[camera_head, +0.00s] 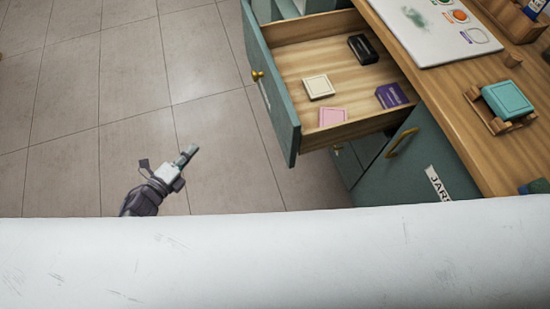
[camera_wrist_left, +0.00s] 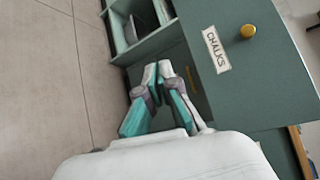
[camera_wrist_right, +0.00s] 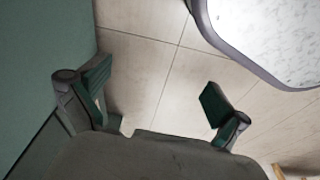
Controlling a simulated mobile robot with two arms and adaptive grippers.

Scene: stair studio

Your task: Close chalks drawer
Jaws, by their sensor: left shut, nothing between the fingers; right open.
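The chalks drawer is pulled open from the wooden-topped cabinet; its green front (camera_head: 272,88) has a brass knob (camera_head: 257,75). In the left wrist view the drawer front (camera_wrist_left: 272,75) carries a CHALKS label (camera_wrist_left: 216,49) and the round knob (camera_wrist_left: 248,31). Inside the drawer lie a cream box (camera_head: 318,87), a pink box (camera_head: 332,116), a purple box (camera_head: 391,95) and a black object (camera_head: 362,48). My left gripper (camera_head: 188,155) is shut and empty, apart from the drawer front, to its left in the head view. My right gripper (camera_wrist_right: 155,95) is open and empty, beside a green surface.
A cabinet door with a brass handle (camera_head: 402,143) and a JARS label (camera_head: 438,184) is right of the drawer. The wooden top (camera_head: 455,95) bears a white sheet (camera_head: 425,30) and a teal box (camera_head: 508,99). Tiled floor (camera_head: 90,90) left of the drawer is clear.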

